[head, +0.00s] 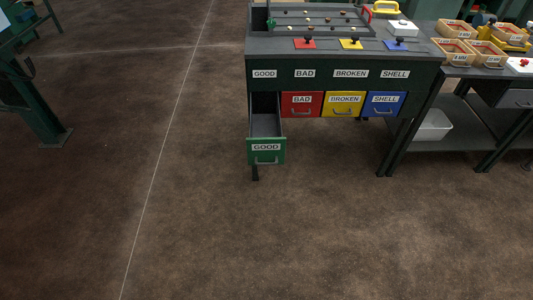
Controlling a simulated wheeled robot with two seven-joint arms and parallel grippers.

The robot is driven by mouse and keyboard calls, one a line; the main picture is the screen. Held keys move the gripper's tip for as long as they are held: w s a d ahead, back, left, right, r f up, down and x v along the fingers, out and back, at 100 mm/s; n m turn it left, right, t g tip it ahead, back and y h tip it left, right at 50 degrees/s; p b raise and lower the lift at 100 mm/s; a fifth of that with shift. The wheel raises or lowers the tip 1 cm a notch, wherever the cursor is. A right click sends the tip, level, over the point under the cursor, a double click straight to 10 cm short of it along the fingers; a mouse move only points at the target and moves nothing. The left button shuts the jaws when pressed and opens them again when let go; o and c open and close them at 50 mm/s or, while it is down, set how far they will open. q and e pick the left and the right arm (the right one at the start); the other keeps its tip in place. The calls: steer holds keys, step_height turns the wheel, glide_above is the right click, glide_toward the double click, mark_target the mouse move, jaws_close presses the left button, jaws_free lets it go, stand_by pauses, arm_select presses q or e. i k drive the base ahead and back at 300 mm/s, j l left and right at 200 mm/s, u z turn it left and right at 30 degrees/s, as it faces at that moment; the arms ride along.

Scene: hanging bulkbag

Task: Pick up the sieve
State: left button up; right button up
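Several shallow square wooden-framed boxes with small white labels, which look like sieves, stand on the right table. One is at the near left (453,51), one at the near right (488,54), and one behind at the left (455,29). Another sits at the back right on a yellow object (508,36). Their label numbers are too small to read surely, so I cannot tell which one is the task's sieve. Neither of my grippers is in view.
A dark sorting bench (340,75) stands left of the sieve table, with its green GOOD drawer (266,150) pulled out. The red, yellow and blue drawers are shut. A white bin (434,125) sits on the lower shelf. Open brown floor lies in front.

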mark_target(507, 32)
steer(key=z, duration=1.45)
steer(key=u, duration=1.45)
steer(key=z, duration=1.45)
steer(key=i+l+z, duration=0.2)
steer(key=i, duration=0.15)
steer(key=i+l+z, duration=0.2)
steer(key=i, duration=0.15)
steer(key=j, duration=0.1)
